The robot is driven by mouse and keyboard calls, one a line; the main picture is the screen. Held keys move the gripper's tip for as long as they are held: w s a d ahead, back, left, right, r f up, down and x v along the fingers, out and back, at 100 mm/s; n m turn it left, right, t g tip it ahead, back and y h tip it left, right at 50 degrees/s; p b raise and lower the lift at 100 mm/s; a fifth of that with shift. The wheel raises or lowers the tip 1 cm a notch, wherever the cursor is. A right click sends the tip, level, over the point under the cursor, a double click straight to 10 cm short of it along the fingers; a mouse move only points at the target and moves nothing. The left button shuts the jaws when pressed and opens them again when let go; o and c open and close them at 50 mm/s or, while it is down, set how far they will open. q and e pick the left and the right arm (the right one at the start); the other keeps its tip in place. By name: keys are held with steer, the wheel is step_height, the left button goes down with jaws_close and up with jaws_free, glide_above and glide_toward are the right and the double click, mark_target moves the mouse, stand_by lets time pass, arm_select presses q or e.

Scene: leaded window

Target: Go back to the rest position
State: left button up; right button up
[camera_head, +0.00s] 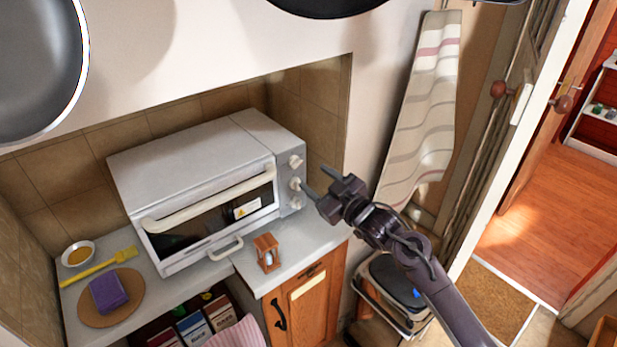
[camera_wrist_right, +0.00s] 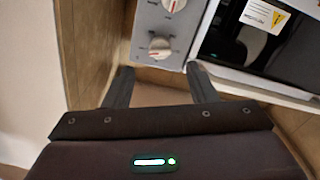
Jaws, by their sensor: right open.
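My right gripper (camera_head: 313,182) is in front of the knob panel at the right end of a white toaster oven (camera_head: 195,150). Its fingers are apart with nothing between them. In the right wrist view the open fingers (camera_wrist_right: 160,88) point toward the oven's knob panel (camera_wrist_right: 165,30), near the lower knob (camera_wrist_right: 160,48). I cannot tell whether a finger touches the panel. The oven door is closed, with a long white handle (camera_head: 210,198) across it. My left gripper is not in view.
On the counter are a small wooden hourglass (camera_head: 266,252), a purple sponge (camera_head: 109,291) on a round board, a yellow brush (camera_head: 100,266) and a small bowl (camera_head: 78,254). Pans hang above. A striped ironing board (camera_head: 424,110) leans right of the niche, beside an open door.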

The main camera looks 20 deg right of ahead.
steer(key=shift+s+d, duration=0.15)
steer(key=shift+s, duration=0.4)
